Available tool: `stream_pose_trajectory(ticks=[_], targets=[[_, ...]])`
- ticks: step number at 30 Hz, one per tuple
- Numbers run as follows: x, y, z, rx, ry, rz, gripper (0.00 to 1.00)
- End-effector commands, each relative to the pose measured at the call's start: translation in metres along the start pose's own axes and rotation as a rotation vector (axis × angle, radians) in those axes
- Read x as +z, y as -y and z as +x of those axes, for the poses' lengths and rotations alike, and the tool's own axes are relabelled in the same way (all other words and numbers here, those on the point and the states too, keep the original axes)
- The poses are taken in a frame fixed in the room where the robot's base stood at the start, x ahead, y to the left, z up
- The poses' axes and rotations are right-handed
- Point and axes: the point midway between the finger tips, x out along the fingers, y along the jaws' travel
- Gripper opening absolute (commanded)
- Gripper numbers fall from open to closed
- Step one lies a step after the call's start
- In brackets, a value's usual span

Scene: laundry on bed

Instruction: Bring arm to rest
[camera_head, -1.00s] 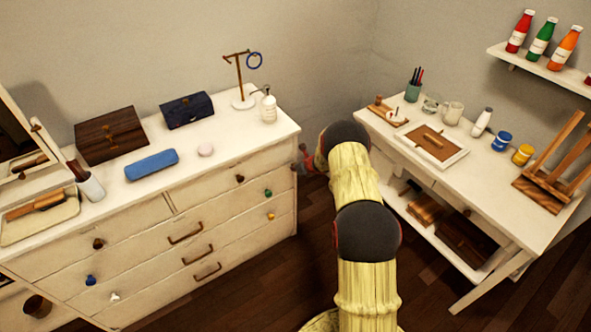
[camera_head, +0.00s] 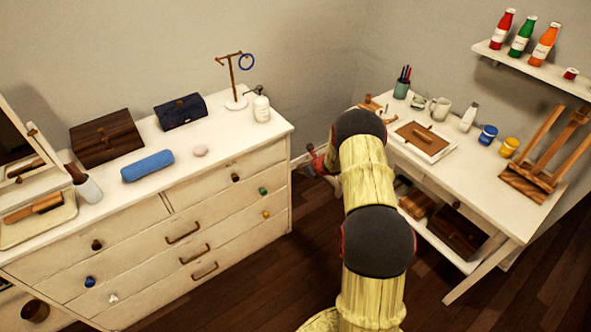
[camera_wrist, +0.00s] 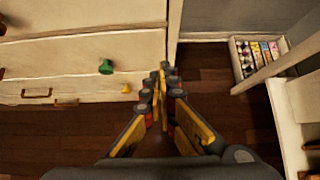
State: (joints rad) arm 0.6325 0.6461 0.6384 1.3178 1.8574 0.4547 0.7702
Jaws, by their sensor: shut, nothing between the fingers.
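My gripper (camera_wrist: 163,95) is shut and empty in the wrist view, its fingers close together over the dark wooden floor beside the white dresser. In the head view my gripper (camera_head: 318,163) shows small and partly hidden, in the gap between the dresser (camera_head: 225,215) and the white desk (camera_head: 500,215). My yellow-sleeved arm with dark joints stretches up the middle of the picture, bent at its far joint. The gripper appears near the dresser's right side; whether it touches cannot be told.
The dresser top holds a wooden box (camera_head: 105,138), a blue case (camera_head: 147,165), a dark blue box (camera_head: 181,111) and a ring stand (camera_head: 236,85). The desk holds jars and an easel (camera_head: 548,160). A tray of tubes (camera_wrist: 258,54) lies low beyond the gripper. Floor is open between the furniture.

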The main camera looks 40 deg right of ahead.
Motion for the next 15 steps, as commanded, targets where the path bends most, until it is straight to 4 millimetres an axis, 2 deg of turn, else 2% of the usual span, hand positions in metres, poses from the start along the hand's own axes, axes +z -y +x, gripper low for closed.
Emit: stream_pose_trajectory(ticks=[1, 6, 15], targets=[[0.001, 0.001, -0.008, -0.001, 0.000, 0.001, 0.00], [-0.001, 0.000, -0.019, 0.000, -0.002, 0.001, 0.00], [-0.001, -0.001, -0.021, 0.001, -0.001, -0.018, 0.00]])
